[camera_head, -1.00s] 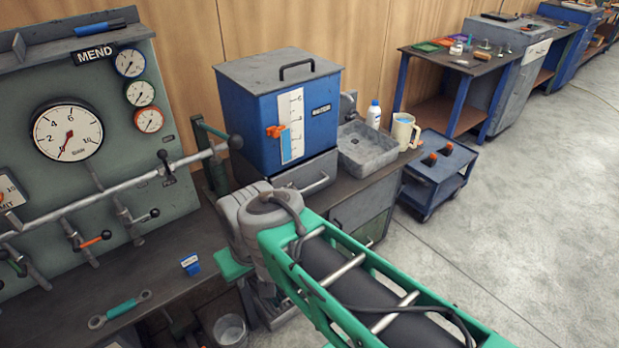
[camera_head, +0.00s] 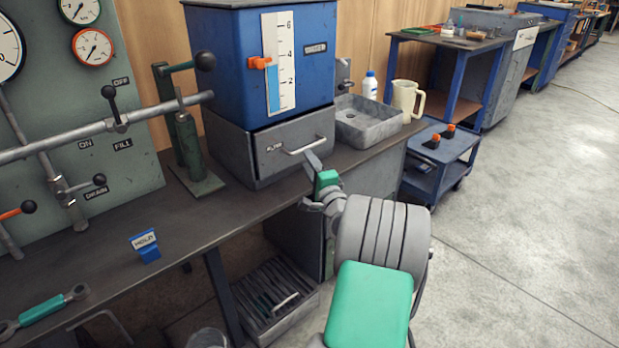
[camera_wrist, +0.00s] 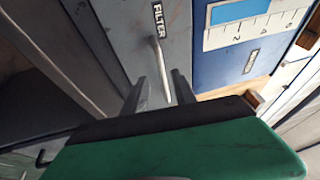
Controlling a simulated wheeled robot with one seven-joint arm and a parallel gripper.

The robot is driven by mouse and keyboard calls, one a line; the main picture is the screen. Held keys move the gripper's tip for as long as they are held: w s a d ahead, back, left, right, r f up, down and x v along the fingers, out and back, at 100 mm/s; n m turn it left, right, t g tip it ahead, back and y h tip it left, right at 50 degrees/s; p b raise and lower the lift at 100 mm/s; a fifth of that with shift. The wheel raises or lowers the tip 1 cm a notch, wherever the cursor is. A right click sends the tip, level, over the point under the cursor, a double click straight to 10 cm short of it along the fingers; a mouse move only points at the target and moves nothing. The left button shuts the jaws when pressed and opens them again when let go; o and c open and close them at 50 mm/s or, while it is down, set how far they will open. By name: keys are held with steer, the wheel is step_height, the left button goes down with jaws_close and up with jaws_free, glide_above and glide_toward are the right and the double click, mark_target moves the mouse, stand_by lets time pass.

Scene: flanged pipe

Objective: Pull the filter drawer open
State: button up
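The filter drawer (camera_head: 275,160) is a grey box front under the blue tank, with a pale bar handle (camera_head: 305,146). Whether it is fully closed is hard to tell. My gripper (camera_head: 316,168) is at the right part of the drawer front, close to the handle, its fingers small in the head view. In the wrist view the drawer front (camera_wrist: 122,30) bears a FILTER label, and the handle (camera_wrist: 157,55) runs toward the space between my two dark fingers (camera_wrist: 160,90). The fingers are apart, with a gap on each side of the handle.
The blue tank (camera_head: 235,80) with a level scale sits above the drawer. A grey tray (camera_head: 370,125), a white bottle (camera_head: 370,85) and a beige jug (camera_head: 406,97) stand to the right. A green post on a base (camera_head: 190,150) stands left. The bench front (camera_head: 225,205) is mostly clear.

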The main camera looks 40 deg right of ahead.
mark_target(309, 147)
steer(key=shift+m+h, duration=0.6)
steer(key=shift+m, duration=0.1)
steer(key=w+d, duration=0.2)
steer(key=w, duration=0.1)
steer(key=w+d+r, duration=0.1)
steer(key=w+d, duration=0.1)
steer(key=shift+w+d+b, duration=0.35)
steer(key=shift+w+b, duration=0.05)
steer(key=shift+c, duration=0.4)
jaws_close()
